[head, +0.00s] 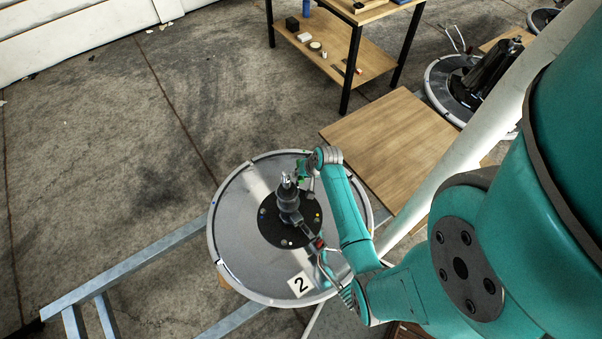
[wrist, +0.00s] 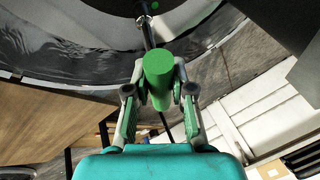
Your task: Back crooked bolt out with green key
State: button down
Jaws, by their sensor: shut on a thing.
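The green key shows in the wrist view as a thick green handle (wrist: 158,78) with a thin metal shaft running up toward the dark disc. My gripper (wrist: 160,88) is shut on the handle, one finger on each side. In the head view my gripper (head: 304,172) is beside the upper part of the chair's upright post, with a bit of green (head: 300,181) at it. The black flange (head: 270,229) around the post has small light and coloured spots near its rim. I cannot tell which is the crooked bolt, or whether the key's tip touches one.
Metal rails (head: 125,272) run to the left. Open concrete floor (head: 120,140) lies at upper left.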

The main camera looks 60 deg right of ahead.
jog(key=shift+f, duration=0.15)
dwell(0.4)
jog(key=n, duration=0.1)
jog(key=n+y, duration=0.1)
jog(key=n, duration=0.1)
jog(key=shift+s+d, duration=0.1)
jog(key=shift+d, duration=0.15)
jog(key=shift+n+t+y, duration=0.3)
jog(key=shift+n+y, duration=0.2)
jog(key=shift+n, duration=0.4)
jog(key=shift+d+n+y, duration=0.2)
jog(key=shift+n+y, duration=0.2)
jog(key=shift+n, duration=0.6)
jog(key=shift+d+f+n+y, duration=0.1)
jog(key=shift+n+y, duration=0.5)
jog(key=shift+n, duration=0.7)
